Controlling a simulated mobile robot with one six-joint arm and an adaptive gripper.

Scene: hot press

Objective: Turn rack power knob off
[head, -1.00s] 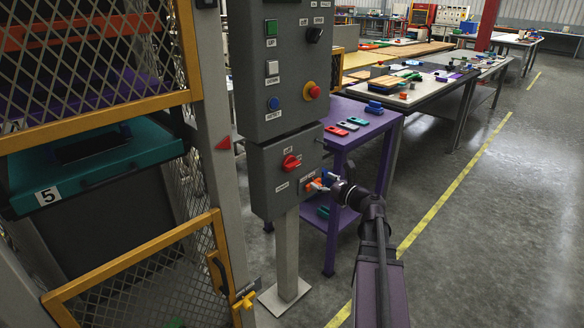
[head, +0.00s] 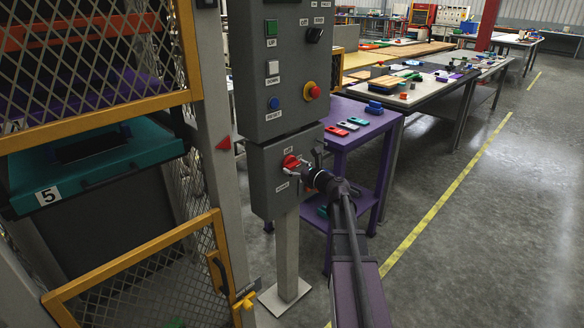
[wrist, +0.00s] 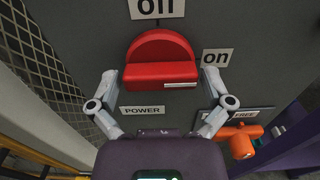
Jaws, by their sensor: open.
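The red power knob (head: 291,162) is on the lower grey control box (head: 260,185). In the wrist view the knob (wrist: 161,62) has its white marker bar pointing right, near the "on" label (wrist: 217,57). The "off" label (wrist: 156,8) is above it and the "POWER" label (wrist: 142,111) below. My gripper (wrist: 163,88) is open, with one finger on each side of the knob's lower part. In the head view my gripper (head: 295,174) is in front of the box and partly covers the knob. I cannot tell whether the fingers touch the knob.
An orange knob (wrist: 238,138) is at the lower right of the box, close to my right finger. A red emergency button (head: 312,91) is on the upper box. Yellow-framed mesh fencing (head: 150,260) stands left. A purple table (head: 352,108) is at right.

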